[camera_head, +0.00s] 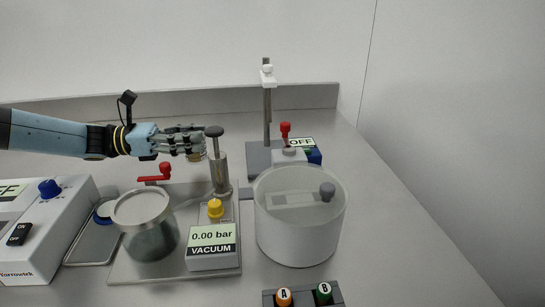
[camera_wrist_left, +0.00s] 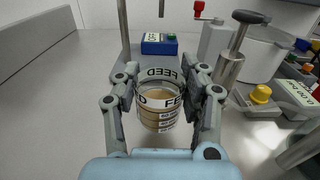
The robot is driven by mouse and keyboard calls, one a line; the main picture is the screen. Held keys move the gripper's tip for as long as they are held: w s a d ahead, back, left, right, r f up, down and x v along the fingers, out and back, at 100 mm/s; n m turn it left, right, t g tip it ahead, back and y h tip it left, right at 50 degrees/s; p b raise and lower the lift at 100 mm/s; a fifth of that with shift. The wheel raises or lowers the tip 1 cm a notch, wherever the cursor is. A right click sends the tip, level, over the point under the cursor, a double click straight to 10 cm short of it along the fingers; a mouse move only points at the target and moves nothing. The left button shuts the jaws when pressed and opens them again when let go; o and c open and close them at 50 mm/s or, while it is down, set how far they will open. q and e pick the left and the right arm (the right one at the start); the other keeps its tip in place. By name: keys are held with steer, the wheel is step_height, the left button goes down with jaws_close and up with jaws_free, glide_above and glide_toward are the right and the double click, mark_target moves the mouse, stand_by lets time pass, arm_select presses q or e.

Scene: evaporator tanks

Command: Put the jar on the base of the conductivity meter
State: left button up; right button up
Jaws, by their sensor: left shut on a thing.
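My left gripper (camera_head: 190,143) is shut on a small clear jar with a FEED label and tan contents. The jar (camera_wrist_left: 158,112) is upright between the fingers in the left wrist view. In the head view only a bit of the jar (camera_head: 196,157) shows below the fingers. The stand with a grey base (camera_head: 254,160) and upright rod, beside a blue box (camera_head: 315,157) with an OFF display, looks like the conductivity meter. It is to the right of the gripper. The blue box (camera_wrist_left: 158,44) is ahead of the jar in the left wrist view. My right gripper is not in view.
A metal cylinder with a dark knob (camera_head: 219,170) stands close right of the gripper. Nearer are a lidded glass vessel (camera_head: 150,235), a VACUUM display (camera_head: 212,250), and a large white tank (camera_head: 300,225). Bench behind the gripper is clear.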

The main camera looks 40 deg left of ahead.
arm_select(q)
steer(key=b+x, duration=0.3)
steer(key=x, duration=0.9)
steer(key=shift+w, duration=0.15)
steer(key=b+x, duration=0.1)
steer(key=x, duration=0.3)
steer(key=shift+w+d, duration=0.2)
steer(key=shift+d, duration=0.05)
steer(key=shift+f, duration=0.75)
steer(key=shift+s+a, duration=0.1)
steer(key=shift+f, duration=0.2)
steer(key=o, duration=1.3)
steer(key=shift+r, duration=0.1)
